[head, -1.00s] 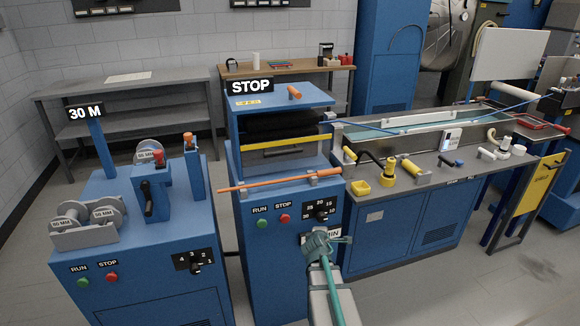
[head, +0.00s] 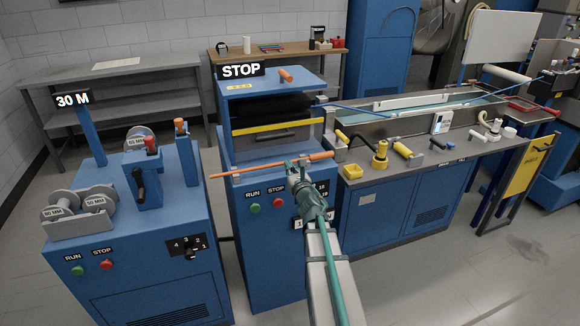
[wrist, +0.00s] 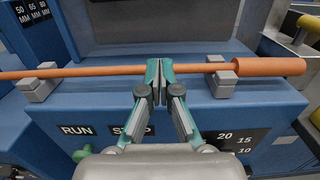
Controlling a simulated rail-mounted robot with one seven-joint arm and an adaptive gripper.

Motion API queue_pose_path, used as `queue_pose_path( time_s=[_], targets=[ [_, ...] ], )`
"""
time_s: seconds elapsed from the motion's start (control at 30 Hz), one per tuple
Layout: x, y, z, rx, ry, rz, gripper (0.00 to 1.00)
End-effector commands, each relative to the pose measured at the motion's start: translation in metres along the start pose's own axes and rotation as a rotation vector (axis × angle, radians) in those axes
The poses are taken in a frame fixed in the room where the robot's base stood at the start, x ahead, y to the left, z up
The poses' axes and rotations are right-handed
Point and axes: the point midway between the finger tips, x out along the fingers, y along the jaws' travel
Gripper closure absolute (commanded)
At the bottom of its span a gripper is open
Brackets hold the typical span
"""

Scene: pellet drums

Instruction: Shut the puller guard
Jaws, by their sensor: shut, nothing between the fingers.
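The puller is the blue machine in the middle, under the STOP sign (head: 241,70). Its guard (head: 255,146) is a grey panel with a yellow top edge and a dark handle; it sits low, and black rollers (head: 270,106) show in the gap above it. My gripper (head: 294,163) is shut and empty in front of the machine, below the guard. In the wrist view my fingertips (wrist: 158,66) overlap the orange rod (wrist: 90,71); I cannot tell whether they touch it. A grey panel (wrist: 150,20) shows beyond them.
The orange rod lies across grey brackets (wrist: 222,85) on the puller's front ledge. RUN and STOP buttons and a dial sit below. The 30 M machine (head: 150,260) stands left, a long water trough (head: 400,122) right. An orange knob (head: 286,76) is on the puller's top.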

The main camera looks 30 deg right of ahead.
Motion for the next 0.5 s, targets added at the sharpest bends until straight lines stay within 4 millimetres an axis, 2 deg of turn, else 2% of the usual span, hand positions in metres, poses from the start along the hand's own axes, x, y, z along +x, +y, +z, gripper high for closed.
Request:
queue_pose_path(
  time_s=[0.03, 0.4, 0.5],
  targets=[
    [0.012, -0.001, 0.001, 0.002, 0.000, 0.000, 1.00],
    [0.084, -0.001, 0.001, 0.003, 0.002, -0.001, 1.00],
    [0.081, -0.001, 0.024, 0.003, 0.000, -0.001, 1.00]
  ],
)
